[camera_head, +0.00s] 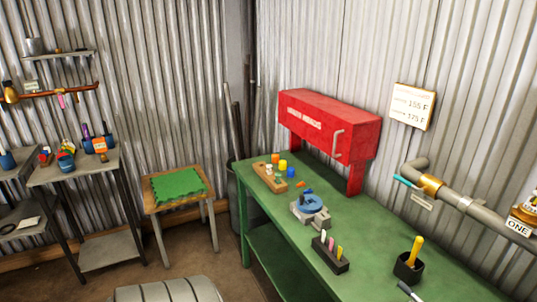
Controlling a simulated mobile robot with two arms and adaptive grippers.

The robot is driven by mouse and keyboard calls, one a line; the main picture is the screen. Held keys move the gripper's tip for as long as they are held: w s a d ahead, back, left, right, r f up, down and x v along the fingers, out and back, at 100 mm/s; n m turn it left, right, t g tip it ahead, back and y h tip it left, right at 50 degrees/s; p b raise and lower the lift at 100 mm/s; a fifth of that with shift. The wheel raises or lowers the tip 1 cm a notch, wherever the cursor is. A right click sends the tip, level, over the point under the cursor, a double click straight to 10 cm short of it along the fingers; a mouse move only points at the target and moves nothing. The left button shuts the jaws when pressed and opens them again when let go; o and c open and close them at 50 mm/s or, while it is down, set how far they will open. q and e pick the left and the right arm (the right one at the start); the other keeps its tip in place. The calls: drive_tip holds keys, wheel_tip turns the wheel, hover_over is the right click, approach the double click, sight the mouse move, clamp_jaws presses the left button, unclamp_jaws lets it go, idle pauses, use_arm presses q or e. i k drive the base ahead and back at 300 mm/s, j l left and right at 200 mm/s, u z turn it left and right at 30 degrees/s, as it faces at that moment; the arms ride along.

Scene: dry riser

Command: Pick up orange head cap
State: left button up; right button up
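Small orange pieces show on the green workbench (345,270). One orange cap-like piece (275,158) stands at the wooden tray (268,181) near the bench's far left end, beside a yellow one (283,165). Another small orange piece (300,184) lies between that tray and a grey device with a blue round top (311,203). They are too small to tell which is the orange head cap. Neither of my grippers is in view.
A red cabinet (330,108) with a handle stands on the bench's back edge. A dark block with upright sticks (330,257) and a black cup (409,268) are nearer. A stool with a green mat (178,184) stands left; bare floor lies between.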

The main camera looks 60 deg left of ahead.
sight(275, 157)
drive_tip(key=j, duration=0.45)
drive_tip(key=i+j+u, duration=0.15)
drive_tip(key=j, duration=0.75)
drive_tip(key=i+j+u, duration=0.1)
drive_tip(key=j, duration=0.35)
drive_tip(key=i+j, duration=0.1)
drive_tip(key=j, duration=0.35)
drive_tip(key=i+j+u, duration=0.15)
drive_tip(key=j, duration=0.3)
drive_tip(key=k, duration=0.05)
